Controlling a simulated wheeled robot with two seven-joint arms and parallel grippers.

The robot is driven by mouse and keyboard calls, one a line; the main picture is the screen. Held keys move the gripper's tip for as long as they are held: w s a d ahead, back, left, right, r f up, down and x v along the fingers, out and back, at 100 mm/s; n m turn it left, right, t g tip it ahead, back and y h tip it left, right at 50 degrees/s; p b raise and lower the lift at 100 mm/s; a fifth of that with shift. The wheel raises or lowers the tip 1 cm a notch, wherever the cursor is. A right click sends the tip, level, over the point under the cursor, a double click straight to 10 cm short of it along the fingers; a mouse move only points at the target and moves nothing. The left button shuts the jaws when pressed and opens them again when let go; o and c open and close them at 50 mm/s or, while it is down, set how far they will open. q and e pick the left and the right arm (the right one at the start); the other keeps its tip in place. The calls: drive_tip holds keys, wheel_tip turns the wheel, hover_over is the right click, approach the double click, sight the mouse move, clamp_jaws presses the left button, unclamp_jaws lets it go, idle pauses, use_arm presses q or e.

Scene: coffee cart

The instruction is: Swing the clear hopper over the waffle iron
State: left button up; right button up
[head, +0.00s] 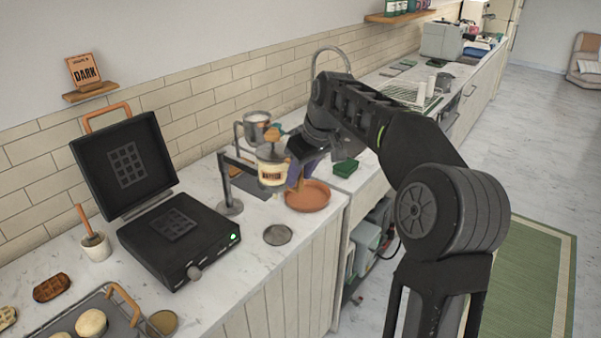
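The clear hopper (271,174), pale batter and a label showing on it, hangs from a dark swing arm on a post (230,185) to the right of the waffle iron. Below and right of it is a terracotta dish (307,197). The waffle iron (178,240) stands open, its lid (125,165) tipped back and a green light on its front. My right gripper (297,170) is at the right side of the hopper, very close to it. Its fingers are partly hidden, so I cannot tell whether they grip anything. My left gripper is out of view.
A metal pot (256,127) stands behind the hopper. A round grey disc (278,235) lies on the counter between iron and front edge. A brush holder (96,247) and a tray (112,325) with round buns are at the left. A green sponge (346,167) lies right of the gripper.

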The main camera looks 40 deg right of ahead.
clamp_jaws()
idle(1.4)
